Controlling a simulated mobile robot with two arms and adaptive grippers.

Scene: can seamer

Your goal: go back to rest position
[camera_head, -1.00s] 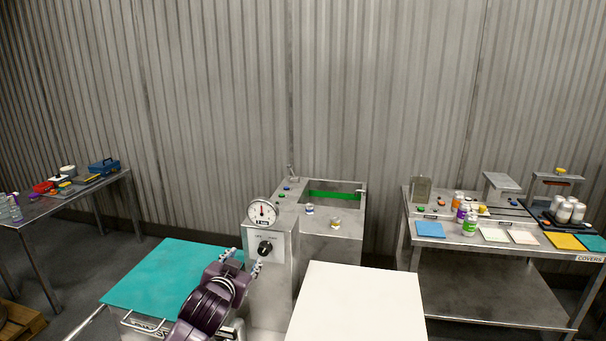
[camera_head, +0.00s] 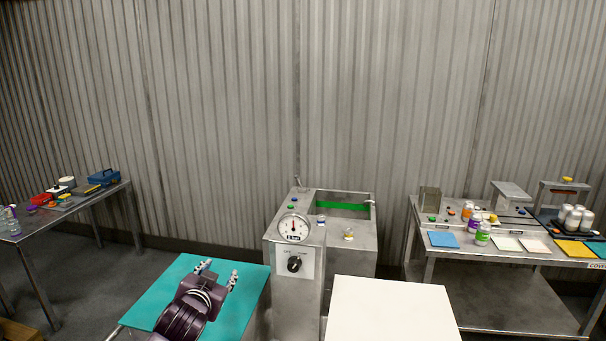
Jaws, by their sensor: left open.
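My left gripper (camera_head: 218,275) is open and empty. It is over the teal-topped table (camera_head: 152,305) at the lower left, with its fingers pointing away from me. It stands to the left of the grey machine column with the round gauge (camera_head: 294,227) and the black knob (camera_head: 294,264), apart from it. My right gripper does not show.
A white-topped surface (camera_head: 390,312) is at the front centre. Behind the gauge is a metal basin with a green band (camera_head: 342,207). A steel bench (camera_head: 480,296) with cans, bottles and coloured mats is at right. A table with tools (camera_head: 103,178) is at left.

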